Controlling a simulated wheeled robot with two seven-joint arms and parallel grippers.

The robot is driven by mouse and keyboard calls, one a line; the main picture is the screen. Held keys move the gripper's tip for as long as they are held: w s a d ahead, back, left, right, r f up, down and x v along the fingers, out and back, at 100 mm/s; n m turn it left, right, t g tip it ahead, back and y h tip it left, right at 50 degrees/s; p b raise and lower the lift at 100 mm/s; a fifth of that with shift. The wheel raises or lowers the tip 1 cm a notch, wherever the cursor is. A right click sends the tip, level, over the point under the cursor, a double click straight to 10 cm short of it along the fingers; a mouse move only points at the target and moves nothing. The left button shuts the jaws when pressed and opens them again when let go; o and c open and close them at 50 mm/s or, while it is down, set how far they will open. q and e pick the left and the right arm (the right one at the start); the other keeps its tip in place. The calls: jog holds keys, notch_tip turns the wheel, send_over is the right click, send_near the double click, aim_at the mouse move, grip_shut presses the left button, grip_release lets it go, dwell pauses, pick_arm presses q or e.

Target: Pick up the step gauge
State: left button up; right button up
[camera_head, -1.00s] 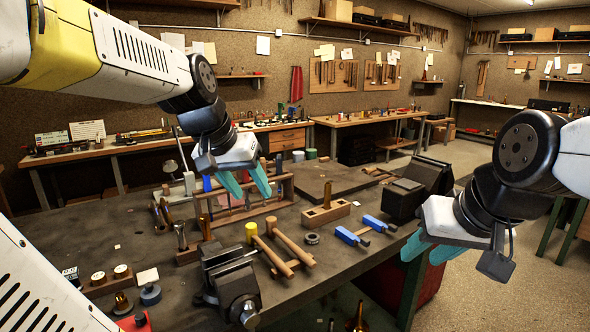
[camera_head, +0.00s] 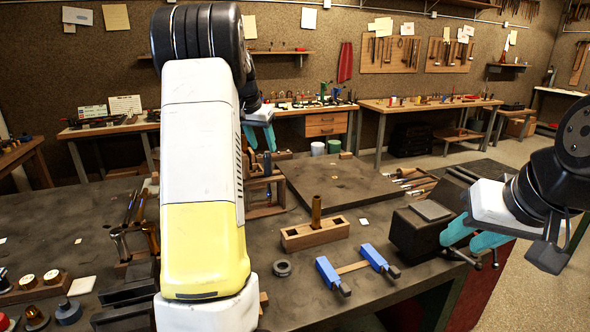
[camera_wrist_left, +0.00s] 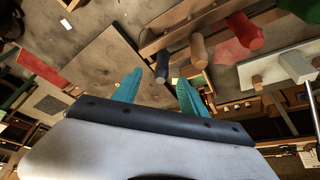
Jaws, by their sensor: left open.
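No object is clearly recognisable as the step gauge. An upright brass piece (camera_head: 316,212) stands in a wooden block (camera_head: 327,234) on the bench, but I cannot tell whether it is the gauge. My left gripper (camera_head: 262,138) is open and empty beyond the wooden rack, with its arm covering part of the bench. The left wrist view shows its two teal fingers (camera_wrist_left: 159,88) apart, with a rack of coloured handles (camera_wrist_left: 198,48) ahead. My right gripper (camera_head: 460,242) is at the right bench edge, fingers apart and empty.
A blue-ended clamp-like tool (camera_head: 352,267) and a dark ring (camera_head: 282,268) lie on the bench (camera_head: 385,296). A black vise (camera_head: 418,230) sits at its right edge. A flat dark board (camera_head: 340,182) lies behind the wooden block. Loose handled tools (camera_head: 414,181) lie beyond.

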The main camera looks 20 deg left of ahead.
aim_at(266, 153)
pick_arm(q)
jog(key=shift+w+f, duration=0.25)
jog(key=shift+w, duration=0.1)
jog(key=x, duration=0.7)
jog(key=shift+w+a+f, duration=0.15)
jog(key=shift+w, duration=0.05)
grip_shut()
